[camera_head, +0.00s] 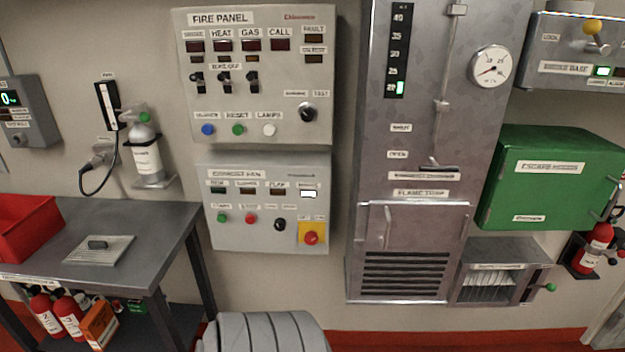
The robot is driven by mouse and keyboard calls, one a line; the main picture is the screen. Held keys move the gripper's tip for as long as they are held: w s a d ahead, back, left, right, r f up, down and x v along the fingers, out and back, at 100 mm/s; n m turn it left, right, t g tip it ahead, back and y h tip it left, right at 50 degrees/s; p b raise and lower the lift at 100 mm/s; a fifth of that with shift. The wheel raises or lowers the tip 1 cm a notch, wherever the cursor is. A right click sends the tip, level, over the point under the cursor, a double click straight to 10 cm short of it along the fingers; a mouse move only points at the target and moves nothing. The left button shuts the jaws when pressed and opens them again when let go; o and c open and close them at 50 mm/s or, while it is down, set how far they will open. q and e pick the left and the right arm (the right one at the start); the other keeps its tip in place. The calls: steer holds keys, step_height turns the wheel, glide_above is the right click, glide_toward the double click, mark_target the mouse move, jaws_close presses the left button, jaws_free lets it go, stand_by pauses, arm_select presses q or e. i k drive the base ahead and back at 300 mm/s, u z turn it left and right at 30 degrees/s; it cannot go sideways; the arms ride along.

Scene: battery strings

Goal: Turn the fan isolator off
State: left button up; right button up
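The exhaust fan panel (265,204) is a light grey box on the wall, below the fire panel. At its lower right, a red rotary knob (311,238) sits on a yellow plate (320,228); it looks like the fan isolator. Its small label and exact pointing direction are too small to read. To its left are a black knob (280,225), a red button (250,219) and a green button (222,218). In the panel's upper row, the rightmost lamp (308,194) is lit white and the others look dark. Neither of my grippers is in view.
A grey ribbed rounded form (262,333) stands low below the fan panel. A metal table (150,222) is at left, with a red bin (28,228). A tall metal cabinet (415,120) stands at right, beside a green box (553,180). The space before the fan panel looks clear.

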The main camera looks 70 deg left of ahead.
mark_target(311, 237)
steer(key=u, duration=0.8)
steer(key=i, duration=0.85)
steer(key=u, duration=0.95)
